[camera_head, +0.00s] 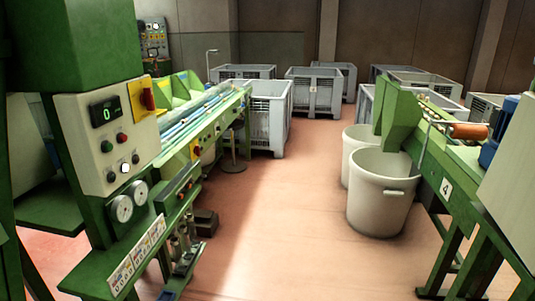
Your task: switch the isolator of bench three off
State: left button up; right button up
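A control panel (101,146) on the green machine at the left carries an isolator (147,99), a red handle on a yellow plate. Its handle looks roughly upright; whether it is on or off I cannot tell. The panel's display (104,112) shows a green 0, with several buttons below. No bench number is readable on this machine, so I cannot tell whether it is bench three. Neither of my grippers is in view.
A bench marked 4 (446,188) stands at the right, with a white bin (378,205) beside it and another behind. Grey crates (314,92) stand at the back. Two round gauges (121,208) and a green ledge jut out below the panel. The reddish floor (285,215) between the benches is clear.

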aim_at(196, 149)
jog(key=i+l+u, duration=0.1)
jog(key=i+u, duration=0.2)
jog(key=i+l+u, duration=0.25)
jog(key=i, duration=0.25)
jog(key=i+l+u, duration=0.3)
jog(key=i+l, duration=0.25)
jog(key=i, duration=0.2)
jog(key=i+l+z, duration=0.1)
jog(key=i+l, duration=0.2)
jog(key=i, duration=0.15)
jog(key=i+l, duration=0.25)
jog(key=i, duration=0.2)
jog(key=i+l+z, duration=0.1)
jog(key=i+l, duration=0.15)
jog(key=i, duration=0.25)
jog(key=i+l, duration=0.2)
jog(key=i, duration=0.25)
jog(key=z, duration=0.05)
